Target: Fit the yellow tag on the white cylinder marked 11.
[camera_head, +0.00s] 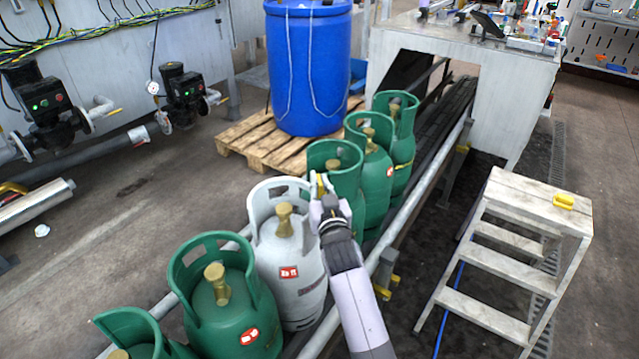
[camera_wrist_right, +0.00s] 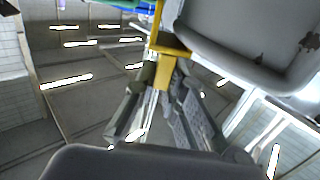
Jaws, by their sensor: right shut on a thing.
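The white cylinder (camera_head: 287,266) stands upright in a row of green cylinders on the conveyor. It has a collar around a brass valve and a red label whose mark I cannot read clearly. My right gripper (camera_head: 318,190) is at the right side of its collar. In the right wrist view the gripper (camera_wrist_right: 163,72) is shut on the yellow tag (camera_wrist_right: 170,46), whose upper part stands out beyond the fingers. The grey-looking collar (camera_wrist_right: 245,55) is close beside the tag; I cannot tell whether they touch. The tag is only a small yellow patch in the head view. My left gripper is not in view.
Green cylinders stand close on both sides, one (camera_head: 232,305) in front and one (camera_head: 343,160) behind. A white step stool (camera_head: 520,190) with a yellow piece (camera_head: 564,201) on top stands right. A blue drum (camera_head: 308,70) stands on a wooden pallet (camera_head: 235,140) behind.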

